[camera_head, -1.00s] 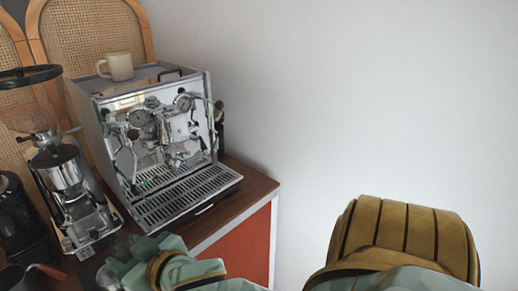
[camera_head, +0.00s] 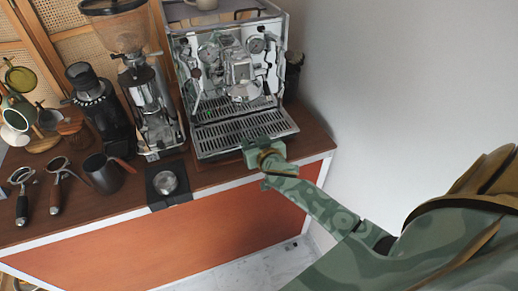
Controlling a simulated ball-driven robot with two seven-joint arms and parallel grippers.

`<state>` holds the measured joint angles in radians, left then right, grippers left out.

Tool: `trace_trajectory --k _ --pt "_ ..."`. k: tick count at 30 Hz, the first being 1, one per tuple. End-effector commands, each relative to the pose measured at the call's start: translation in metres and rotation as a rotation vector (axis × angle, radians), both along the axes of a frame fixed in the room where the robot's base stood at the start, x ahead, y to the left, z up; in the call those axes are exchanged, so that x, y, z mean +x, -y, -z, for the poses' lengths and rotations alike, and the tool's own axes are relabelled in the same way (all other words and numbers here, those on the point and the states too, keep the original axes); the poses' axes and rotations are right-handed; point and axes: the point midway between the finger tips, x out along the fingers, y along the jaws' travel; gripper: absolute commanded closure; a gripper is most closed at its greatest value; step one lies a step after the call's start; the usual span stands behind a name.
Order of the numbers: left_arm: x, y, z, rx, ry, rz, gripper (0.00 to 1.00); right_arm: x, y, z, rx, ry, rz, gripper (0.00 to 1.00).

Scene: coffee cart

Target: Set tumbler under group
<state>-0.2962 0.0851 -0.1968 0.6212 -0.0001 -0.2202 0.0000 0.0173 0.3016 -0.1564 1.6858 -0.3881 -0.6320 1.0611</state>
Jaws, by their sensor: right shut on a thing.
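The espresso machine (camera_head: 185,75) stands at the back of the cart, its chrome group (camera_head: 238,72) facing forward above the slotted drip tray (camera_head: 225,137). My right gripper (camera_head: 255,150) is at the front edge of the drip tray, below and in front of the group. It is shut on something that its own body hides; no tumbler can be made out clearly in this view. My right arm comes in from the lower right. My left gripper is out of view.
A grinder (camera_head: 150,100) stands left of the machine. A tamping station (camera_head: 167,182), a dark pitcher (camera_head: 102,173) and portafilters (camera_head: 57,185) are along the front of the wooden counter (camera_head: 85,210). A cup (camera_head: 203,4) sits on the machine. A wall closes off the right.

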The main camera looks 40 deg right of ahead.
Motion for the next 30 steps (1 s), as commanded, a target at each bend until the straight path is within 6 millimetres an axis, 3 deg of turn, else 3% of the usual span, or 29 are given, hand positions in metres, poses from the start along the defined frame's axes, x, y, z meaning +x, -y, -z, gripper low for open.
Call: trace_trajectory --k 6,16,21,30 --pt "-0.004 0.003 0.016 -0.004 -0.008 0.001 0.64 0.032 0.008 0.003 -0.003 0.002 0.0 0.78" --pt "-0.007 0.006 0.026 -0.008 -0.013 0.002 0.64 0.073 0.018 0.005 0.0 0.001 0.001 0.78" --pt "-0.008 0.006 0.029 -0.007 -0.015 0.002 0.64 0.084 0.02 0.005 0.0 0.002 0.0 0.78" --pt "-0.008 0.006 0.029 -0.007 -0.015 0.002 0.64 0.088 0.021 0.005 0.0 0.001 0.0 0.78"
